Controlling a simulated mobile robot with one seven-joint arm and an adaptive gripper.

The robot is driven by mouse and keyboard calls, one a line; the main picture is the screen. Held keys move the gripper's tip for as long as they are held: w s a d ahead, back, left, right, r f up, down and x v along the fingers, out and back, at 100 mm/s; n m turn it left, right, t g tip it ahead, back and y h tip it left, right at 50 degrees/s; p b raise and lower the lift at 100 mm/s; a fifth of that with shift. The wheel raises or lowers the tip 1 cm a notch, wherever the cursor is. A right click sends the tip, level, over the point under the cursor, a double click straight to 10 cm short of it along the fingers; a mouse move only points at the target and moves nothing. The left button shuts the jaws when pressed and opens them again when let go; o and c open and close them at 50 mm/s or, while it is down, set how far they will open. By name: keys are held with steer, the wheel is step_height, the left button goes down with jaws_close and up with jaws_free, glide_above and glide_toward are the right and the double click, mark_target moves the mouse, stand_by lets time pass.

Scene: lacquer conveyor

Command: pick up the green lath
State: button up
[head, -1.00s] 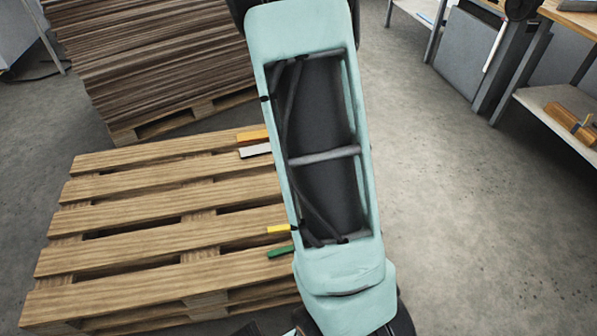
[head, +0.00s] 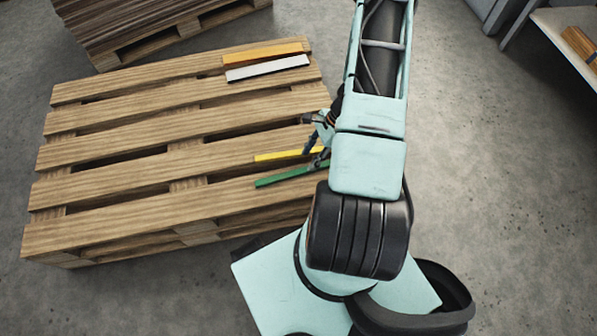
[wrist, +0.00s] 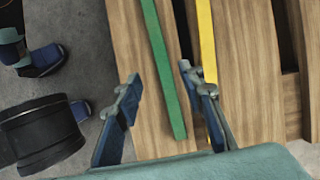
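The green lath (head: 292,174) lies on the front slats of the wooden pallet (head: 110,215), its right end close to my gripper (head: 318,146). In the wrist view the green lath (wrist: 163,70) runs down between the two spread fingers of my gripper (wrist: 158,88), and nothing is held. The left finger is over the pallet's edge; the right finger is near the yellow lath (wrist: 207,40). The yellow lath (head: 285,156) lies just behind the green one, roughly parallel. My arm hides part of the pallet's right side in the head view.
An orange lath (head: 262,54) and a white lath (head: 267,68) lie at the pallet's back right. A stack of boards (head: 130,20) stands behind. A shelf (head: 565,45) is at the upper right. Bare floor (head: 490,180) lies to the right.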

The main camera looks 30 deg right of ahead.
mark_target(297, 171)
steer(key=x, duration=0.2)
steer(key=shift+a+f, duration=0.15)
steer(key=shift+f, duration=0.25)
steer(key=b+x, duration=0.1)
steer(key=x, duration=0.2)
steer(key=b+x, duration=0.1)
steer(key=x, duration=0.1)
steer(key=shift+w+a+b, duration=0.25)
steer(key=shift+a+b, duration=0.1)
steer(key=shift+a, duration=0.05)
steer(key=shift+r, duration=0.1)
jaws_close()
